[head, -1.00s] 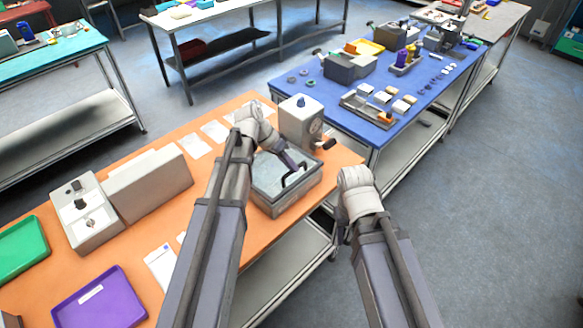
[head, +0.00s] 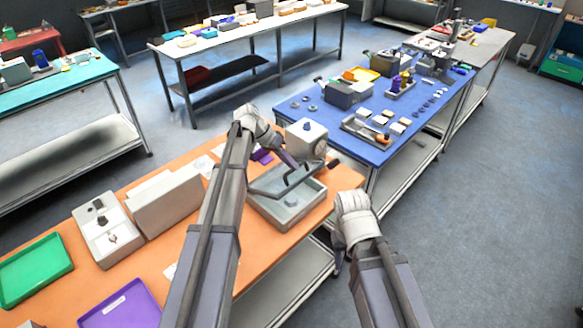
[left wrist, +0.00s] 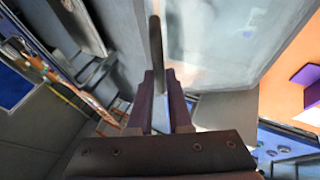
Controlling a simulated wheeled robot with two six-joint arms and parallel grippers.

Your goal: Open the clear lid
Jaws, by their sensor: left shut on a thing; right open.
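The grey box (head: 262,216) with the clear lid stands at the front right of the orange table. The clear lid (head: 268,183) is tilted up, apart from the box's front rim, and part of the inside shows below it. In the left wrist view the lid (left wrist: 225,35) is a pale pane at the top. My left gripper (head: 291,163) is shut on the lid's dark handle (head: 300,176); the handle (left wrist: 156,50) also stands between the fingers (left wrist: 160,95) in the left wrist view. My right gripper (head: 338,264) is open and empty, low beside the table; its fingers are hardly visible.
A white device (head: 306,138) with a blue knob stands right behind the box. A beige block (head: 168,207), a panel (head: 108,228), a green tray (head: 35,272) and a purple tray (head: 125,305) lie to the left. The blue table (head: 372,152) adjoins at the right.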

